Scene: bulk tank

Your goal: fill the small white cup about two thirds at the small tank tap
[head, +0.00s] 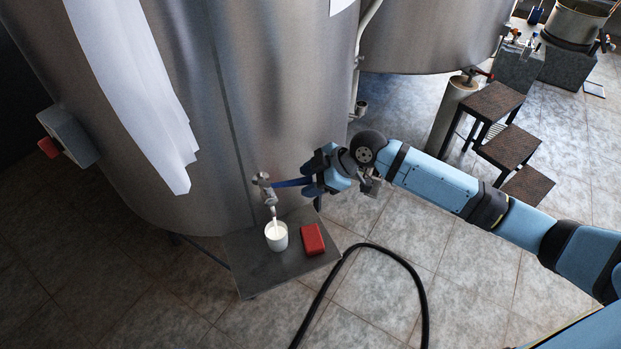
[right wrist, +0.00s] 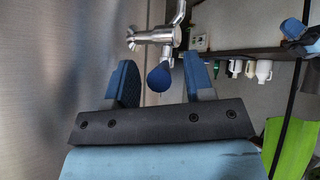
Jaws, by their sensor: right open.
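The small white cup (head: 276,242) stands upright on a dark metal shelf (head: 262,277) under the small tank tap (head: 264,184). A white stream (head: 275,224) runs from the spout into the cup; the inside is whitish, but I cannot tell the level. The tap's blue lever (head: 289,183) points right, towards my right gripper (head: 311,179). In the right wrist view the metal tap (right wrist: 155,38) is ahead, and the lever's blue end (right wrist: 160,78) lies between the open fingers of the right gripper (right wrist: 162,82), with space on both sides. My left gripper is out of view.
A red block (head: 312,239) lies right of the cup on the shelf. The large steel tank (head: 260,90) rises behind, with white sheeting (head: 130,80) hanging on it. A black hose (head: 415,275) loops across the tiled floor. Dark steps (head: 495,100) stand at the right.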

